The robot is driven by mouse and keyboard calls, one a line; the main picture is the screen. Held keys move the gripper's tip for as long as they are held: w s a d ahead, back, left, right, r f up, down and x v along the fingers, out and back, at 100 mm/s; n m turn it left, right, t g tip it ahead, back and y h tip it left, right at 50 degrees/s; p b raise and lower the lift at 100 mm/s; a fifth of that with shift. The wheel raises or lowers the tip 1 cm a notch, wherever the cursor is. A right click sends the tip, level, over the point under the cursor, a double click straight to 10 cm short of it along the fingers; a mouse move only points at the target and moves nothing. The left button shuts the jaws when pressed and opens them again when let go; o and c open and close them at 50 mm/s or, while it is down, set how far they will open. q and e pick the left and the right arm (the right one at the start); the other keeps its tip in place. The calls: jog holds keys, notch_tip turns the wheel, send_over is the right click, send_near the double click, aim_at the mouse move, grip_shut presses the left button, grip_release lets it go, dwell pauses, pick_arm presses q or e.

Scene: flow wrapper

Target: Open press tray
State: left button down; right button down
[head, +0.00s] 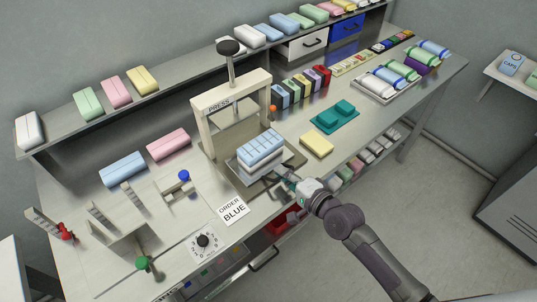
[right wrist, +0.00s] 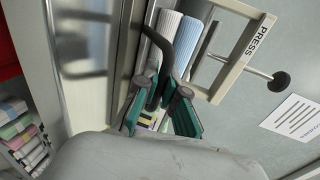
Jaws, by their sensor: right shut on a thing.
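The press (head: 232,100) is a beige frame with a black knob on a rod; its frame also shows in the right wrist view (right wrist: 238,52). The press tray (head: 241,184) is a grey plate at the frame's foot, its front part standing out toward my arm. A light blue ribbed block (head: 262,146) sits on white layers on it. My right gripper (head: 287,176) is at the tray's front edge. In the right wrist view its fingers (right wrist: 166,92) are shut on a dark bent handle (right wrist: 158,42). My left gripper is not in view.
An "ORDER BLUE" card (head: 233,209) and a dial (head: 203,241) lie left of the tray. A yellow block (head: 316,145) and a teal mould (head: 335,117) lie to its right. A red bin (head: 283,222) is below the bench edge. The floor in front is clear.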

jog(key=shift+s+d, duration=0.4)
jog(key=shift+s, duration=0.2)
jog(key=c, duration=1.2)
grip_release()
jog(key=shift+w, duration=0.1)
jog(key=shift+c, duration=0.2)
jog(key=v, duration=1.2)
